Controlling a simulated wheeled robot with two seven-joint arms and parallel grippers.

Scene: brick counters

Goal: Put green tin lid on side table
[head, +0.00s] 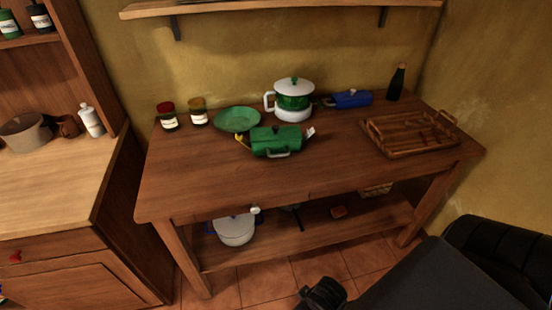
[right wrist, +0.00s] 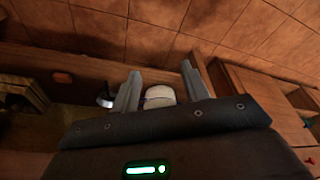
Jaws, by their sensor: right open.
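The wooden side table (head: 320,165) stands against the yellow wall. A green piece with a grey handle (head: 276,142) lies on its top, in front of a round green dish (head: 237,119); I cannot tell which of them is the green tin lid. A white and green pot with a lid (head: 294,99) stands behind them. My right gripper (head: 322,294) is low in front of the table, away from all these. In the right wrist view its fingers (right wrist: 160,82) are apart with nothing held between them. My left gripper is out of view.
Two jars (head: 198,112), a blue item (head: 350,98), a dark bottle (head: 397,82) and a wooden tray (head: 415,132) are on the table. A white pot (head: 235,229) is on the lower shelf. A cabinet (head: 60,200) stands at left. The table's front strip is clear.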

